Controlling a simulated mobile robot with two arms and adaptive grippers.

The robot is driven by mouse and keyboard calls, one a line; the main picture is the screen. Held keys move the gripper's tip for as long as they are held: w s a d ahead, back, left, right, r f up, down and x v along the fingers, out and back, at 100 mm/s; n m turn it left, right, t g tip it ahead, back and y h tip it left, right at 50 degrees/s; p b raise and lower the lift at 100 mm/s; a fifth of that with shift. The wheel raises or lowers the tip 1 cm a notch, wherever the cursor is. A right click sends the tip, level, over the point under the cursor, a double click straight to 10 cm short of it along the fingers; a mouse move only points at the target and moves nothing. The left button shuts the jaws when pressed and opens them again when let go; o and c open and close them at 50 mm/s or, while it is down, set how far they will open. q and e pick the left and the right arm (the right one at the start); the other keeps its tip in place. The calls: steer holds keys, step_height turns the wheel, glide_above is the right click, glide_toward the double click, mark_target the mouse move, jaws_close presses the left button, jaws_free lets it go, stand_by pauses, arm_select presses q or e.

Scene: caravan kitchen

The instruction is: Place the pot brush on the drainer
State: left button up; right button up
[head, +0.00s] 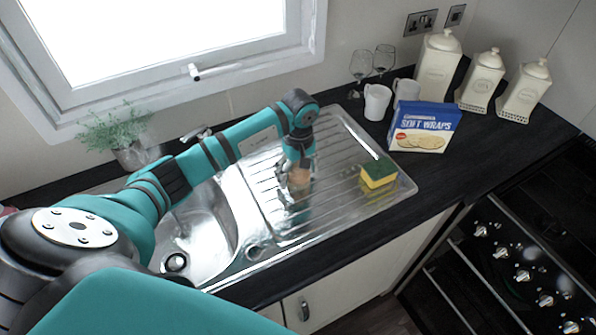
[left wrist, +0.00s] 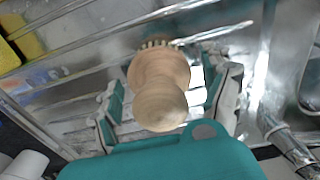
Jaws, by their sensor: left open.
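The pot brush (left wrist: 160,95) has a pale wooden round knob and body, with short bristles just visible at its far edge. In the head view the brush (head: 299,177) stands on the ribbed steel drainer (head: 341,148), partly hidden by my gripper. My left gripper (head: 297,168) is over the drainer, pointing down at the brush. In the left wrist view its fingers (left wrist: 168,100) are apart, one on each side of the brush, with gaps visible. My right gripper is not in view.
A yellow and green sponge (head: 378,172) lies on the drainer's right part. The sink bowl (head: 196,232) is left of the drainer. A plant (head: 128,145) stands under the window.

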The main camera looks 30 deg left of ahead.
arm_select(q)
steer(key=shift+r, duration=0.1)
steer(key=shift+r, duration=0.2)
step_height(320, 180, up, 10)
steer(key=b, duration=0.3)
steer(key=shift+d+r+b, duration=0.15)
steer(key=shift+r+b, duration=0.1)
steer(key=shift+b, duration=0.1)
steer(key=shift+r, duration=0.55)
steer(key=shift+r, duration=0.15)
